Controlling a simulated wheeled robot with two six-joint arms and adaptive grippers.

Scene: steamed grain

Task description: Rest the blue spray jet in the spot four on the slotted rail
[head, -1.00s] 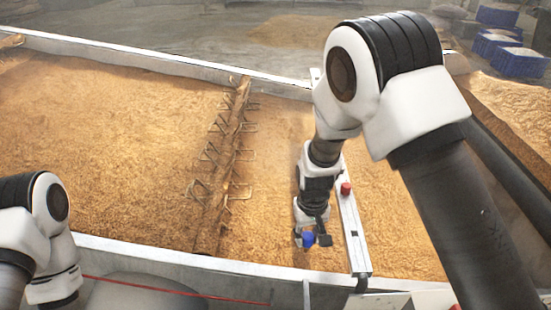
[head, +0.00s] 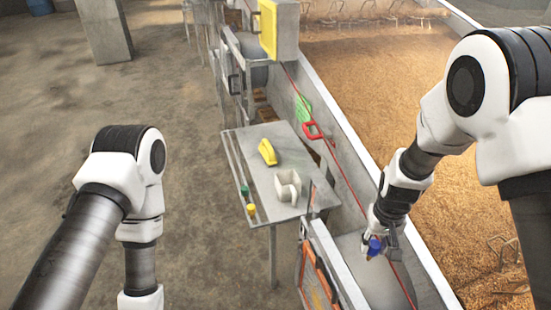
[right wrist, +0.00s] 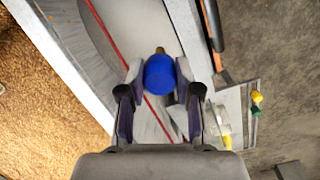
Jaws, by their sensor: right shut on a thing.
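The blue spray jet (head: 375,246) is held in my right gripper (head: 380,246), above the trough beside the grain bed. In the right wrist view the blue jet (right wrist: 160,74) sits between the two fingers, its brass-coloured tip pointing away. A narrow rail (head: 239,178) runs along the left edge of the small metal table and appears to be the slotted rail. A green jet (head: 245,190) and a yellow jet (head: 251,209) stand at its near part. Its slots are too small to tell apart. My left arm shows, but its gripper is outside the frame.
The small metal table (head: 285,205) holds a yellow object (head: 267,151) and a whitish fitting (head: 288,186). A red cable with a red handle (head: 312,131) runs along the trough wall. An orange-framed panel (head: 316,275) stands near the table.

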